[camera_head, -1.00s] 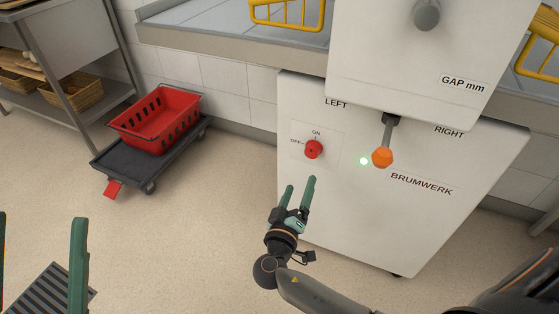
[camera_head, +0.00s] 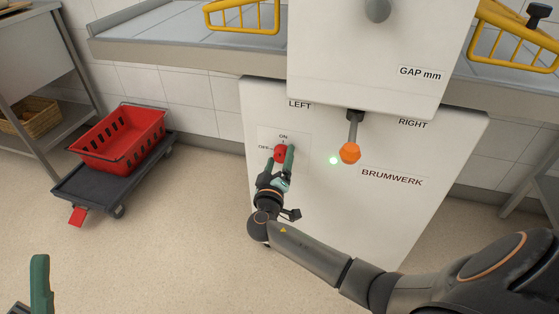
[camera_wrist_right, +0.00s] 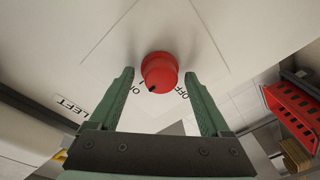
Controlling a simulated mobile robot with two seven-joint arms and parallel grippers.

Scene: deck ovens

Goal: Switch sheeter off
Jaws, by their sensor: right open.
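The red round switch knob (camera_head: 281,153) sits on the white front of the sheeter (camera_head: 340,210), with ON printed above it and OFF to its left. In the right wrist view the knob (camera_wrist_right: 161,70) has a black mark on the side nearer ON than OFF. My right gripper (camera_head: 279,161) is open, with one green finger on each side of the knob. In the wrist view a gap shows between the knob and each finger. A green lamp (camera_head: 333,160) glows right of the knob. One green finger of my left gripper (camera_head: 40,284) shows at the lower left, far from the sheeter.
An orange-knobbed lever (camera_head: 350,152) juts out right of the lamp. The sheeter's table (camera_head: 180,58) and yellow guards (camera_head: 243,18) are above. A red crate (camera_head: 118,140) on a dark trolley (camera_head: 95,192) stands left. The floor between is clear.

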